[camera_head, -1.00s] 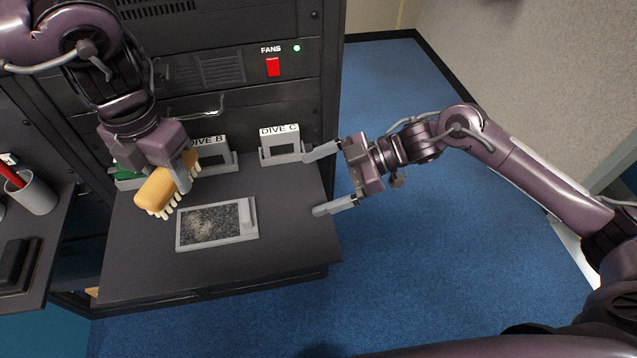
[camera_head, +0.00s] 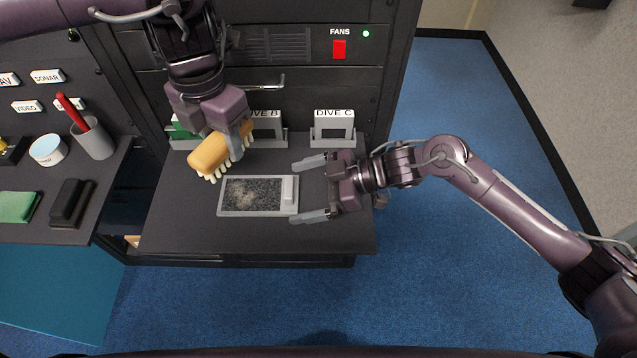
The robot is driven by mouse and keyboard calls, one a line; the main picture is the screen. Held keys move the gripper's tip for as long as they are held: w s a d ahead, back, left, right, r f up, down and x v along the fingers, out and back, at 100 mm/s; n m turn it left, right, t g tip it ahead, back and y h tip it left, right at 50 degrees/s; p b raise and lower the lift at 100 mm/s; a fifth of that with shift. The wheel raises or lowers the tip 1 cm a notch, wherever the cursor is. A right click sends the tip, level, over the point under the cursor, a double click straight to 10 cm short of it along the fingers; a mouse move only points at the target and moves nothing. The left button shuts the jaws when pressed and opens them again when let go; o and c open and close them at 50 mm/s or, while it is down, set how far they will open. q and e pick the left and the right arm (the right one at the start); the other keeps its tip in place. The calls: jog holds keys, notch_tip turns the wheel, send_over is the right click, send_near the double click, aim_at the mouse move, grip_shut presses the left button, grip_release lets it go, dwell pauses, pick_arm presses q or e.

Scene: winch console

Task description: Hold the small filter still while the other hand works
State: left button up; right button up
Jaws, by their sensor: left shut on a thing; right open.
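The small filter (camera_head: 252,194) is a flat grey frame with a dark, dusty mesh and a raised light-grey tab (camera_head: 290,188) at its right end. It lies flat on the dark shelf. My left gripper (camera_head: 236,138) is shut on a brush (camera_head: 217,150) with a tan-orange back and pale bristles, held just above and behind the filter's left part. My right gripper (camera_head: 316,189) is open, its two fingers pointing left. They are around the filter's right end, one behind and one in front of the tab; I cannot tell whether they touch it.
Holders marked DIVE B (camera_head: 268,125) and DIVE C (camera_head: 333,126) stand along the shelf's back. The rack has a red FANS switch (camera_head: 339,49) and a green light. A side desk at left bears a cup (camera_head: 95,141), a tape roll (camera_head: 48,150) and a black block (camera_head: 68,201).

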jog(key=c, duration=0.9)
